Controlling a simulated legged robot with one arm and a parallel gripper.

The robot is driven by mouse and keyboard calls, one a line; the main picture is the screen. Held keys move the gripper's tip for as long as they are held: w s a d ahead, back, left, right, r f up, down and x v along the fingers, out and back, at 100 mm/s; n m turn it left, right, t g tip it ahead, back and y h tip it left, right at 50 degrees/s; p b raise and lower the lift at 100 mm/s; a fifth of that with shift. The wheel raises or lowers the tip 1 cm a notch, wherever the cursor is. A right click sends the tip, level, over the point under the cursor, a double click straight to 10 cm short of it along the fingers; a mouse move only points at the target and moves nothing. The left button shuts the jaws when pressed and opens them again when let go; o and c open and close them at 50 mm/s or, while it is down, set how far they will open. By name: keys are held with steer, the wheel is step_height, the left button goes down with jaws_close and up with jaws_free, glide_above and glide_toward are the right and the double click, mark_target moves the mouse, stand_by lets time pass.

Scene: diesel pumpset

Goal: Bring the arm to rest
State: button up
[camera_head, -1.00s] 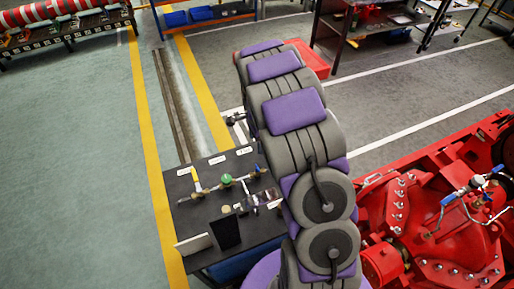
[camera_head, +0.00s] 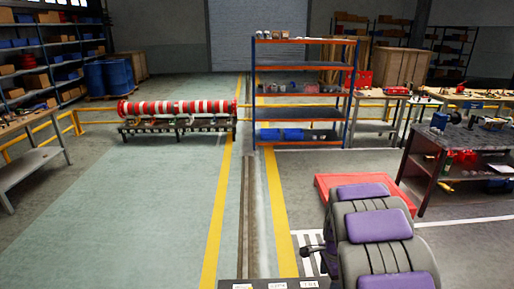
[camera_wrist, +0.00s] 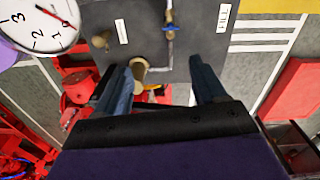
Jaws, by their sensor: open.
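My arm (camera_head: 375,225), grey with purple pads, reaches forward from the lower right in the head view. My gripper (camera_head: 306,249) shows small and dark at the left of the arm, above the floor just beyond a dark table (camera_head: 232,285). In the wrist view my gripper (camera_wrist: 158,66) has its two dark fingers wide apart, with nothing held between them. A brass fitting (camera_wrist: 139,68) on the dark panel (camera_wrist: 205,18) shows beside the left finger; I cannot tell its distance from the finger.
A round gauge (camera_wrist: 40,22) and red machinery (camera_wrist: 76,88) lie at the left of the wrist view. A red platform (camera_head: 350,187) and a dark workbench (camera_head: 455,140) stand at the right in the head view. A shelf rack (camera_head: 303,110) stands ahead. The green floor (camera_head: 130,220) at left is clear.

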steer(key=s+a+r+n+b, duration=0.1)
steer(key=s+a+r+n, duration=0.2)
steer(key=s, duration=0.8)
steer(key=s+a+r+n+g+b, duration=0.1)
steer(key=s+a+r+n, duration=0.2)
steer(key=s+n, duration=0.5)
steer(key=s+a+r+n+b, duration=0.1)
steer(key=s+a+r+n, duration=0.3)
steer(key=s, duration=1.2)
steer(key=shift+r+n+g+b, duration=0.35)
steer(key=shift+r+n, duration=0.35)
steer(key=shift+n, duration=0.2)
